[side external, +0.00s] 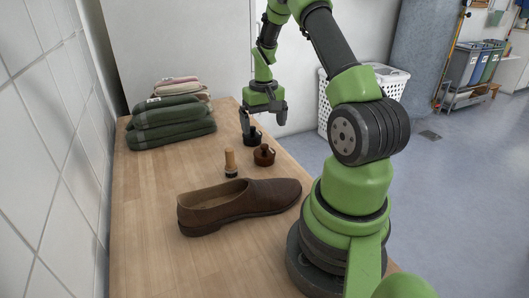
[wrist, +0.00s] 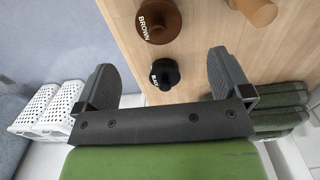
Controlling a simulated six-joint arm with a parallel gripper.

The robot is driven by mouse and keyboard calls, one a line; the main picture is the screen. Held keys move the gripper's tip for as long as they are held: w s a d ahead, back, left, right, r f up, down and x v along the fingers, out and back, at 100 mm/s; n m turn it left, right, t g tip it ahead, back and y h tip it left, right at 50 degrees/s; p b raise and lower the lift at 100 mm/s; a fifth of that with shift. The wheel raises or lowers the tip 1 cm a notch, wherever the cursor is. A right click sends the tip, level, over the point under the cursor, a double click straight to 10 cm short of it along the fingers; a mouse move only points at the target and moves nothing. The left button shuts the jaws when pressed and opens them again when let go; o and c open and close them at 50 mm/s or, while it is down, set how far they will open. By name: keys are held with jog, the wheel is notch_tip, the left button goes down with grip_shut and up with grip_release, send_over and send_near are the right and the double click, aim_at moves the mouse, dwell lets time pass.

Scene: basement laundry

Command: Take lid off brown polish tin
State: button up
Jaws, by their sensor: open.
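The brown polish tin (side external: 264,157) stands upright on the wooden table, with a knobbed lid on top. In the wrist view the tin (wrist: 160,22) is at the top edge, partly cut off, and its lid reads BROWN. A smaller-looking black tin (wrist: 164,75) appears between my fingers in that view. In the side view this black tin (side external: 254,138) is beyond the brown one, close below my gripper. My gripper (side external: 264,126) is open and empty, pointing down above the table's far right part, beyond the brown tin. It also shows in the wrist view (wrist: 164,66), touching neither tin as far as I can see.
A wooden-handled brush (side external: 230,161) stands left of the brown tin. A brown shoe (side external: 240,204) lies nearer the camera. Folded green towels (side external: 172,124) are stacked at the far left. A white basket (side external: 386,90) stands beyond the table's right edge. The table's left front is clear.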

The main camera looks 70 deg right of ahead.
aim_at(264, 144)
notch_tip(264, 144, down, 8)
jog(key=shift+s+f, duration=0.1)
dwell(0.4)
jog(key=shift+c, duration=0.4)
jog(key=c, duration=0.9)
